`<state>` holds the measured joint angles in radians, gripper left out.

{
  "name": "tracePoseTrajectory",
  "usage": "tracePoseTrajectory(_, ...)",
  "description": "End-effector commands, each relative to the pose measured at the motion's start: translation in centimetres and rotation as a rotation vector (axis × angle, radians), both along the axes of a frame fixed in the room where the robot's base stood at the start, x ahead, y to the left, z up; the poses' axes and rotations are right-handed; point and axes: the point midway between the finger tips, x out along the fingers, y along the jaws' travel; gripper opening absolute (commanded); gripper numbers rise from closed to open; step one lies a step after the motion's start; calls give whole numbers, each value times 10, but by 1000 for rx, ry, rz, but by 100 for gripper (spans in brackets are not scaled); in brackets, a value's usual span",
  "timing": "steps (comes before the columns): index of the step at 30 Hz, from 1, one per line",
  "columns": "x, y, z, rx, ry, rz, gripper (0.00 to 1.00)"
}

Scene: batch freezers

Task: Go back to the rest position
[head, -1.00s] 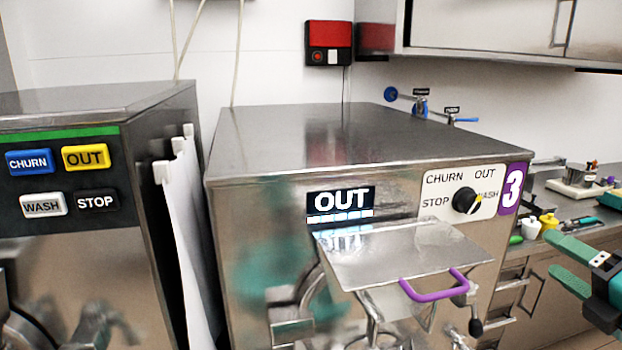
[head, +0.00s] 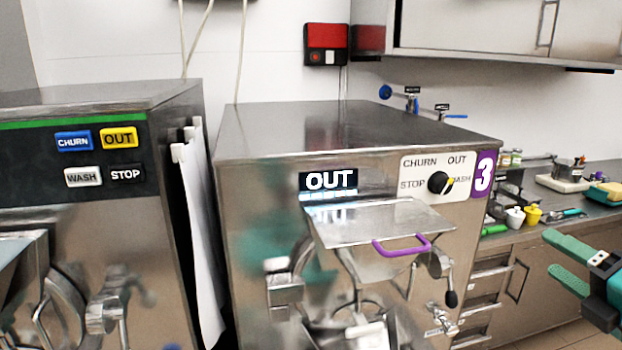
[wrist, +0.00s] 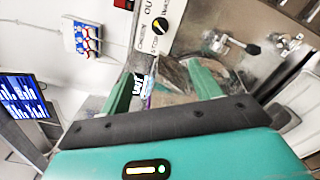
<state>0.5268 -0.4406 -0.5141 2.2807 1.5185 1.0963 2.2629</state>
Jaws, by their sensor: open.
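My gripper (head: 566,262) shows at the right edge of the head view, its two green fingers apart with nothing between them. It hangs in front of the counter's drawers, to the right of batch freezer 3 and clear of it. In the wrist view the two green fingers of my gripper (wrist: 165,90) are spread, with the front of a freezer beyond them. Freezer 3 (head: 235,190) has a lit display (head: 330,181) reading OUT. Its black knob (head: 439,183) has a yellow mark pointing up and right, between OUT and WASH.
Another freezer (head: 170,110) with CHURN, OUT, WASH and STOP buttons stands at the left. A hopper lid with a purple handle (head: 402,249) juts from freezer 3. A counter (head: 560,225) with small containers lies at the right, under a wall cabinet (head: 480,30). A screen (wrist: 25,97) shows in the wrist view.

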Motion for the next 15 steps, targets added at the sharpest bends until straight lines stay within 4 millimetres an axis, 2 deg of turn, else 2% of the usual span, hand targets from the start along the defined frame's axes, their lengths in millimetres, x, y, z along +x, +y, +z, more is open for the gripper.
tracePoseTrajectory(4,1,0,0,0,0,0,63)
tracePoseTrajectory(15,24,83,-43,-577,89,265,63)
